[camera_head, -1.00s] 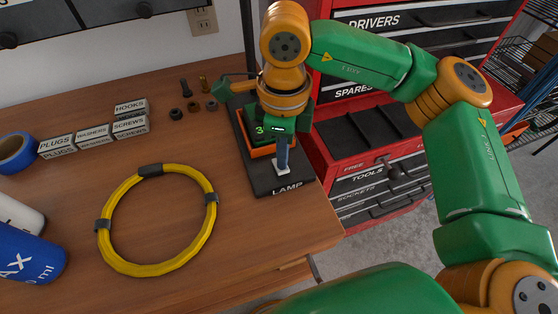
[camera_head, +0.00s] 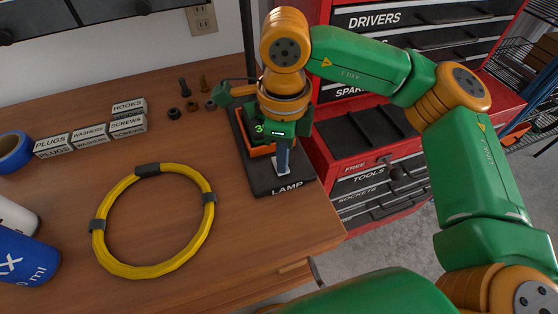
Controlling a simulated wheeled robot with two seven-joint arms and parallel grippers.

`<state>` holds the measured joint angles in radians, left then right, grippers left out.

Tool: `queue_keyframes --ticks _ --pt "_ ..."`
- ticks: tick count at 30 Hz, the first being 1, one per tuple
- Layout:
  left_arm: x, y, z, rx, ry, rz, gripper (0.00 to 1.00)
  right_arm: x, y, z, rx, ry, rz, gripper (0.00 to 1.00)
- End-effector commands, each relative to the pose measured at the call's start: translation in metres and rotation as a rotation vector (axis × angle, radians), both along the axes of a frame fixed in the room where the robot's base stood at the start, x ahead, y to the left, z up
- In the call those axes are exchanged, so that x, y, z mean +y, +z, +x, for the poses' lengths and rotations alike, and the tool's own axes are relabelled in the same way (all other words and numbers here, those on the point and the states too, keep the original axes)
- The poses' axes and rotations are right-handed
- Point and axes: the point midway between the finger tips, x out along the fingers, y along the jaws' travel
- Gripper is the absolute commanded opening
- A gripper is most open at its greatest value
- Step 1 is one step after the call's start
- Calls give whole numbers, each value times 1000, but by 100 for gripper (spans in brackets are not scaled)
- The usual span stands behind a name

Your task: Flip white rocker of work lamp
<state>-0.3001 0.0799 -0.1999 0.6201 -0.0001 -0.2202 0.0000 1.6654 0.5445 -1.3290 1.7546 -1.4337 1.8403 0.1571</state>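The work lamp's dark base (camera_head: 262,187), marked LAMP, stands at the right end of the wooden bench, with its pole rising behind. The white rocker (camera_head: 284,172) shows as a small pale patch near the base's front edge, partly covered by my gripper's finger. My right gripper (camera_head: 284,168) points down over the base, its blue-grey fingertip at the rocker. I cannot tell whether it touches the rocker or whether the fingers are open or shut. My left gripper is not in view.
An orange-rimmed dark item (camera_head: 258,150) sits on the base behind my gripper. A yellow cable ring (camera_head: 152,270) lies left on the bench. Small label boxes (camera_head: 90,135), bolts and nuts lie farther back. A red tool cabinet (camera_head: 372,160) stands to the right.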

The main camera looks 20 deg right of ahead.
Motion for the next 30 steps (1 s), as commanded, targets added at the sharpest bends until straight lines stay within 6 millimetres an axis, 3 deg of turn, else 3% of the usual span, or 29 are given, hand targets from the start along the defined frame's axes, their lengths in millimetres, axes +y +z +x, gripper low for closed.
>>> queue_keyframes --ticks 7,24,30 --pt "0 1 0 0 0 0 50 0 2 0 0 0 0 0" --pt "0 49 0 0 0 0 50 0 66 0 -1 0 0 0" --pt "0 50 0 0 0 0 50 0 69 0 0 1 -1 0"
